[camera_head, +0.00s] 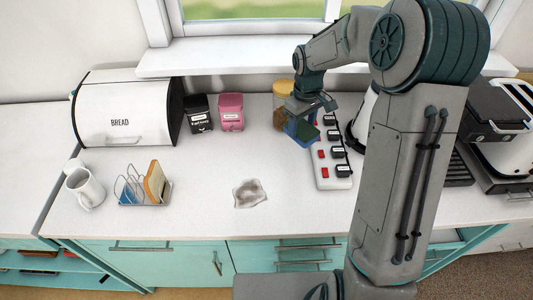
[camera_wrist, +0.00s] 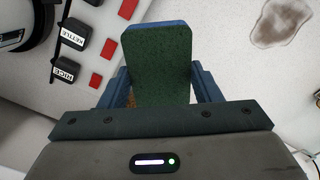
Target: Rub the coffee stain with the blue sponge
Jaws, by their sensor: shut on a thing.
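My gripper (camera_head: 306,118) is shut on the blue sponge (camera_head: 297,131) and holds it in front of the jar, beside the power strip. In the wrist view the sponge (camera_wrist: 158,62) shows its dark green face and a blue edge between the fingers of my gripper (camera_wrist: 160,85). The coffee stain (camera_head: 249,193) is a greyish-brown patch on the white worktop, in front and to the left of the sponge. It also shows at the upper right of the wrist view (camera_wrist: 280,22). The sponge is apart from the stain.
A power strip (camera_head: 323,178) with labelled plugs and red switches lies right of the stain. A toast rack (camera_head: 146,187) and a white mug (camera_head: 83,187) stand to its left. Black and pink canisters (camera_head: 231,112) and a bread bin (camera_head: 125,108) stand behind. The worktop around the stain is clear.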

